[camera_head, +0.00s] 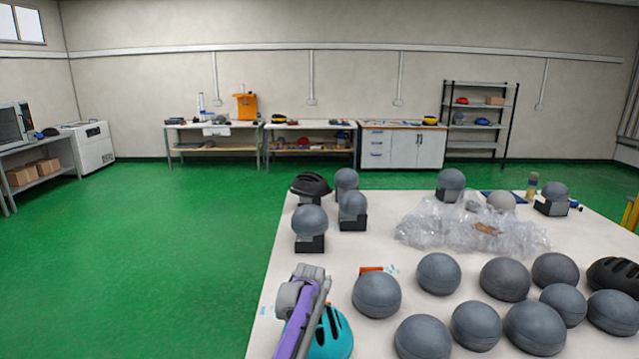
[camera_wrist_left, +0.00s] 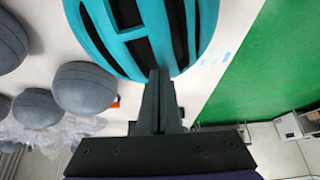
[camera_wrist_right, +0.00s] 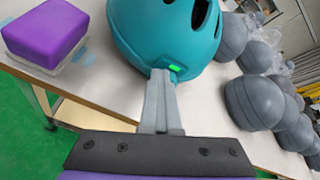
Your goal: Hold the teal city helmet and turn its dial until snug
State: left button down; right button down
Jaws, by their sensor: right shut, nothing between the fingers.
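The teal city helmet (camera_head: 333,338) is at the front left of the white table, partly hidden behind a grey and purple arm of mine. In the left wrist view the teal helmet (camera_wrist_left: 140,32) shows dark vents, and my left gripper (camera_wrist_left: 159,74) is shut on its lower edge. In the right wrist view the helmet (camera_wrist_right: 155,38) has a small bright green dial mark (camera_wrist_right: 174,68) near its rim. My right gripper (camera_wrist_right: 160,72) is shut and empty, its tips close beside that mark; whether they touch the dial I cannot tell.
Several grey domes (camera_head: 377,293) crowd the table's right, near clear plastic wrap (camera_head: 450,230). Black helmets stand at the back left (camera_head: 310,184) and right edge (camera_head: 614,280). A purple block (camera_wrist_right: 48,30) sits near the table edge. Green floor lies open to the left.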

jog(key=shift+d, duration=0.5)
jog(key=shift+d+r, duration=0.3)
jog(key=shift+d, duration=0.15)
jog(key=shift+w+d, duration=0.1)
jog(key=shift+d, duration=0.05)
dwell(0.3)
jog(key=shift+r, duration=0.1)
jog(key=shift+r, duration=0.3)
jog(key=s, duration=0.6)
jog(key=shift+d, duration=0.3)
